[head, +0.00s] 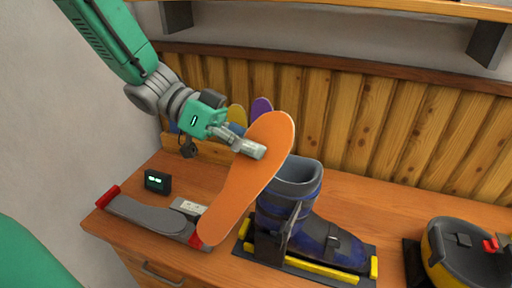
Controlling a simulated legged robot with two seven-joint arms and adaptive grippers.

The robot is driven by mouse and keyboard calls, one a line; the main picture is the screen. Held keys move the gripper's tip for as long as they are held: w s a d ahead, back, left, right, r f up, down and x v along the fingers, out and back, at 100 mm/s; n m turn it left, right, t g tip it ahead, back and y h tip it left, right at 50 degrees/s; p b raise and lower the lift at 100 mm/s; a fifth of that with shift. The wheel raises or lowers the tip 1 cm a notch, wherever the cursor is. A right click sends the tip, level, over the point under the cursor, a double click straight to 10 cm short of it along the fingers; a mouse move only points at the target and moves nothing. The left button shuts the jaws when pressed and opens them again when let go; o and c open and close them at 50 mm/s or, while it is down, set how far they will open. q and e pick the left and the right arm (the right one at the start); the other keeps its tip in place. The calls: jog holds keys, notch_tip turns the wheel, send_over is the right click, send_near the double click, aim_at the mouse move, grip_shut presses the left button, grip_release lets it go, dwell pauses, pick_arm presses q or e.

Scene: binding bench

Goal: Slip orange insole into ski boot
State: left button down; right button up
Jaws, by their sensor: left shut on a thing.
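The orange insole (240,195) is held up in the air over the bench, tilted, with its wide end up and to the right. My left gripper (250,149) is shut on it near its upper part. The blue ski boot (318,230) stands upright on a dark base with yellow bars, just right of the insole. Its grey open top faces up, and the insole's right edge lies close to it in the picture. I cannot tell how far apart they are in depth. My right gripper is not in view.
Several coloured insoles (261,108) stand in a wooden holder by the back wall. A grey curved piece with red ends (145,216) and a small black display (157,181) are at left. A yellow and black device (465,255) sits at right. A shelf (430,10) runs above.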

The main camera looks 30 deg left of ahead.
aim_at(254, 126)
pick_arm(q)
jog(key=shift+r+p, duration=1.65)
jog(key=shift+p, duration=0.25)
jog(key=shift+r, duration=0.3)
notch_tip(254, 126, up, 9)
jog(key=shift+r, duration=0.1)
